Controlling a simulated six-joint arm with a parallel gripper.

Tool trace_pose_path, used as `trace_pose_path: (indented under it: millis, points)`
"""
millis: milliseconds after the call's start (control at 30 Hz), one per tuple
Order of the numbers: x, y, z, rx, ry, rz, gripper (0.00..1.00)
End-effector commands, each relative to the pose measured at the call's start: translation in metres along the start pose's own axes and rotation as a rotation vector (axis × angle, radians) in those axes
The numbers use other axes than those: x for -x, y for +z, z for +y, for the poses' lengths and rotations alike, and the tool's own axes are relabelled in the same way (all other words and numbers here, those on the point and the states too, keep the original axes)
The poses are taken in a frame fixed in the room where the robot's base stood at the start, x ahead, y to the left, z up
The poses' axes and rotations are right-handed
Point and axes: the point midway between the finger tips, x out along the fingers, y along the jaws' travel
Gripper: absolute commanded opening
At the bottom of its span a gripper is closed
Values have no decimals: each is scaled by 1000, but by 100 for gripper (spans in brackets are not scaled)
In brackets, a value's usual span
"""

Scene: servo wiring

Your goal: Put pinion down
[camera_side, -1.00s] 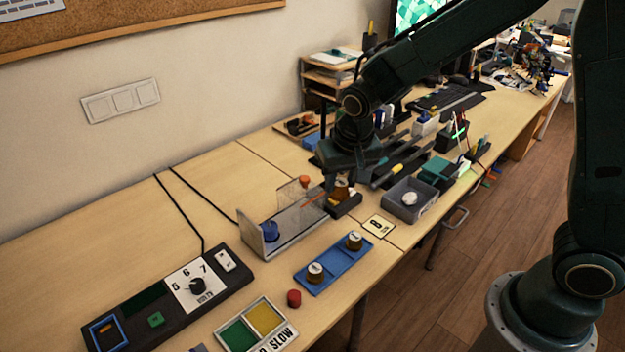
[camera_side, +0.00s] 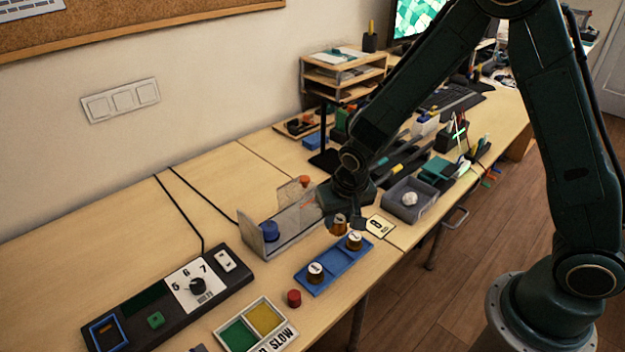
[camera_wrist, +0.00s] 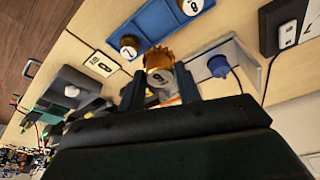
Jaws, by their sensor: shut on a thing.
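My gripper (camera_side: 343,222) is shut on a brass toothed pinion (camera_side: 339,226) with a pale top. In the wrist view the pinion (camera_wrist: 158,60) sits between the two dark fingers (camera_wrist: 160,80). It hangs just behind the blue tray (camera_side: 322,276), near the tray's far end and apart from it as far as I can tell. The tray carries two other brass pinions with white tops, one at the near end (camera_side: 315,272) and one at the far end (camera_side: 354,240). The wrist view also shows the tray (camera_wrist: 158,22). The gripper hides what lies behind it.
A card marked 8 (camera_side: 380,226) and a grey bin (camera_side: 409,213) are to the right. A red cap (camera_side: 294,298), two-colour tray (camera_side: 268,342) and dial panel (camera_side: 170,301) are in front.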

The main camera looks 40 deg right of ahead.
Motion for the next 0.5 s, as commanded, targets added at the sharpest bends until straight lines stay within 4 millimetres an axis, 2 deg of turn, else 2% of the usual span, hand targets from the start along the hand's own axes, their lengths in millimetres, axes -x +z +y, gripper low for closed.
trace_pose_path:
  millis: [300, 500]
  points:
    - [-48, 14, 1, 0, 2, -4, 6]
    - [-64, 18, 0, 0, 0, 0, 6]
